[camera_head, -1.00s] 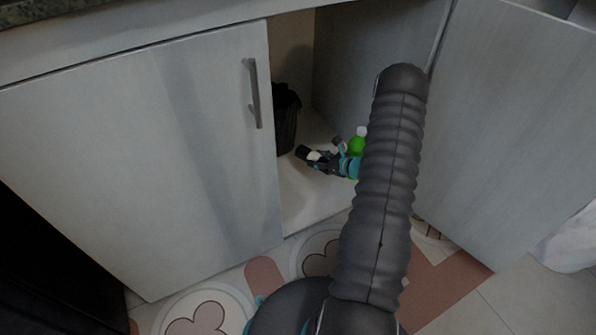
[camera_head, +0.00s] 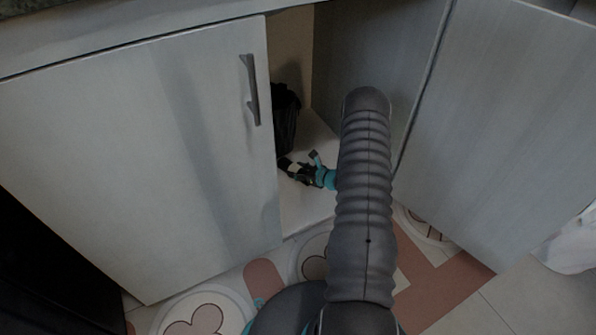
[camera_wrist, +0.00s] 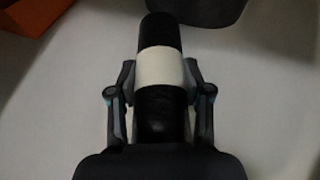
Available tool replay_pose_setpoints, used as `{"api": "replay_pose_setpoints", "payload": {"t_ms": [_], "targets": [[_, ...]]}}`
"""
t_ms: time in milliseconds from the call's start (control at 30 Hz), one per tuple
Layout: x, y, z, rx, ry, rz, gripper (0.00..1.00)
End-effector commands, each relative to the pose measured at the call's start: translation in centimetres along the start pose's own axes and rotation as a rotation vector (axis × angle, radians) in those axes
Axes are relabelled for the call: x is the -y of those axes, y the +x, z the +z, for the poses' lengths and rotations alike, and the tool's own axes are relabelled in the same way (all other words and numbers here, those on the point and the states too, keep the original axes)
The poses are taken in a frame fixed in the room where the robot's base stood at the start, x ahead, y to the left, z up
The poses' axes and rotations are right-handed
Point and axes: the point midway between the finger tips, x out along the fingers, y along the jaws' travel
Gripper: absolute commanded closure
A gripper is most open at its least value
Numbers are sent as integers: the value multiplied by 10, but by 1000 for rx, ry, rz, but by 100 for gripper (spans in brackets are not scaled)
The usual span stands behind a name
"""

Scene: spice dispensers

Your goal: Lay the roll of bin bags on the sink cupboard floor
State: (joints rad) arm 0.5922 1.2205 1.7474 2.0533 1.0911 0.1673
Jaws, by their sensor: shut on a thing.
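The roll of bin bags is black with a white band; in the wrist view the roll (camera_wrist: 160,68) lies lengthwise between the two fingers of my gripper (camera_wrist: 160,100). In the head view my gripper (camera_head: 295,168) is inside the open sink cupboard, shut on the roll (camera_head: 285,163), low over the pale cupboard floor (camera_head: 300,205). I cannot tell whether the roll touches the floor. My arm hides part of the cupboard's right side.
A black bin (camera_head: 285,118) stands behind the roll, close to the closed left door (camera_head: 150,160). The right door (camera_head: 500,130) is swung open. In the wrist view an orange thing (camera_wrist: 30,30) shows at upper left and a dark shape (camera_wrist: 205,8) at the top.

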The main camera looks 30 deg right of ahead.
Motion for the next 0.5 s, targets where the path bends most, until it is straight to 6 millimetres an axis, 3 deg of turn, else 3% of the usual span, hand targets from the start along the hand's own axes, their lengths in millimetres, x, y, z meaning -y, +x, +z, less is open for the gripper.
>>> {"api": "replay_pose_setpoints", "payload": {"t_ms": [267, 300, 400, 500], "targets": [[0, 1, -2, 1, -1, 0, 92], [0, 1, -2, 1, -1, 0, 46], [0, 1, -1, 1, -1, 0, 26], [0, 1, -1, 1, -1, 0, 26]]}}
